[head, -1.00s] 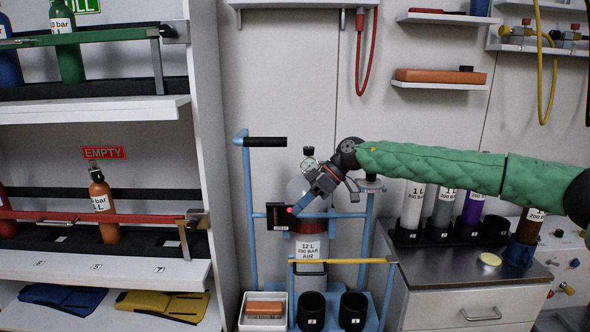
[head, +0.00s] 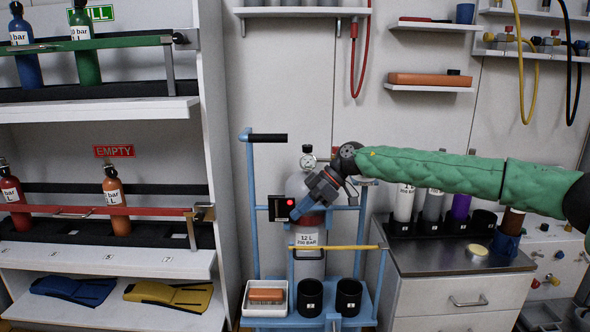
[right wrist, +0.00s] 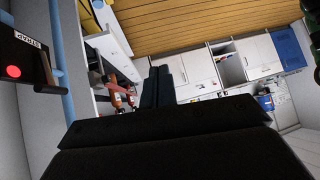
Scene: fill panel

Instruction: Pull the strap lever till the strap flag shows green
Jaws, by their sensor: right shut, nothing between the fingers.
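The strap box (head: 278,209) is a small black box on the blue trolley, in front of a grey cylinder (head: 309,266) with a dark red band. Its round strap flag (head: 290,202) shows red. The box also shows in the right wrist view (right wrist: 26,50), at the upper left, its flag red there too. My right gripper (head: 297,214) is at the box's right side, pointing down-left; I cannot tell whether it touches. It is shut and empty; its fingers (right wrist: 164,86) lie together in the right wrist view. I cannot make out the strap lever. My left gripper is not in view.
The blue trolley (head: 249,180) has a black handle (head: 268,138), a yellow bar (head: 335,247) and two black cups (head: 310,296). A cylinder rack (head: 150,107) stands left. A counter (head: 440,259) with cylinders stands right, under my right arm.

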